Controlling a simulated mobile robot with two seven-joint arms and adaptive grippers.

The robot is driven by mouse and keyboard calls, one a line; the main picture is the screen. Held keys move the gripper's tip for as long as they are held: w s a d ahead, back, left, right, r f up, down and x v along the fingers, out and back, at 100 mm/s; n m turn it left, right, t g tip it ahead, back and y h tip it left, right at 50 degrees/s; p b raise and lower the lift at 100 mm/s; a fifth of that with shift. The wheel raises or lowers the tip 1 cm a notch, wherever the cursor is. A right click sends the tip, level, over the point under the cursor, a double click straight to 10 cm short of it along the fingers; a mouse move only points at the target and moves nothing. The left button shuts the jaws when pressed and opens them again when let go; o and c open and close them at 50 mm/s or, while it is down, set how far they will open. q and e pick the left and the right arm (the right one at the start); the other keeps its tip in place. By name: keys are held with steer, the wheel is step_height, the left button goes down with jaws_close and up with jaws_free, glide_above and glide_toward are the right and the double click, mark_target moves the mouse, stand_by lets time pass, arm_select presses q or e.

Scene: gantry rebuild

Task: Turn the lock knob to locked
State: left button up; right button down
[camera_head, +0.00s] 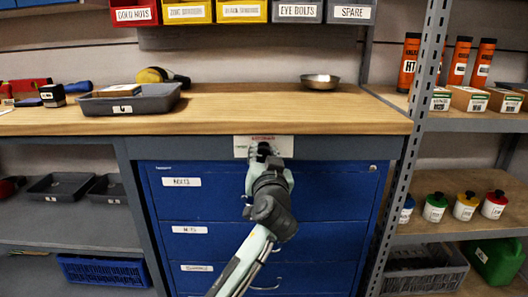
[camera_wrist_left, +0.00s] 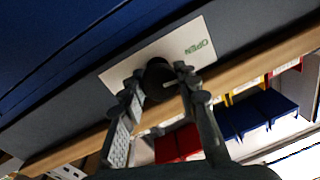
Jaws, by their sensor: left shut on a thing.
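The lock knob (camera_wrist_left: 157,72) is dark and round, on a white plate (camera_wrist_left: 196,42) with the green word OPEN at one end in the left wrist view. The same plate (camera_head: 282,146) shows in the head view on the grey rail under the bench top, with small red lettering along its top. My left gripper (camera_wrist_left: 158,82) is shut on the knob, one finger on each side. In the head view my left gripper (camera_head: 264,153) reaches up to the plate and hides the knob. The knob's exact pointing direction is hard to tell. My right gripper is not in view.
Blue labelled drawers (camera_head: 330,207) sit below the rail, behind my arm. The wooden bench top (camera_head: 250,112) carries a grey tray (camera_head: 130,99) at left and a metal bowl (camera_head: 320,81). A perforated shelf post (camera_head: 421,100) stands at right. Coloured bins (camera_head: 241,11) hang above.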

arm_select(q)
steer(key=shift+r+m+p, duration=0.15)
steer(key=shift+m+p, duration=0.25)
steer(key=shift+m, duration=0.4)
steer(key=m+p, duration=0.3)
steer(key=m, duration=0.4)
steer(key=shift+m+t+p, duration=0.3)
steer(key=m+p, duration=0.2)
steer(key=m, duration=0.3)
steer(key=shift+m+h, duration=0.3)
steer(key=shift+h, duration=0.1)
steer(key=shift+m+p, duration=0.3)
steer(key=shift+m, duration=0.9)
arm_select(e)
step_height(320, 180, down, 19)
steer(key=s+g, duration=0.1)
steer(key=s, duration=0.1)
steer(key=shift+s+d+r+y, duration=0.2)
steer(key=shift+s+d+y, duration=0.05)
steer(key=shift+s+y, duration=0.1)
arm_select(q)
steer(key=shift+w, duration=0.1)
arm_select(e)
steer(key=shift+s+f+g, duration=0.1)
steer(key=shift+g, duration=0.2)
arm_select(q)
steer(key=o, duration=1.1)
steer(key=shift+o, duration=0.3)
steer(key=shift+f, duration=0.2)
steer(key=shift+d, duration=0.1)
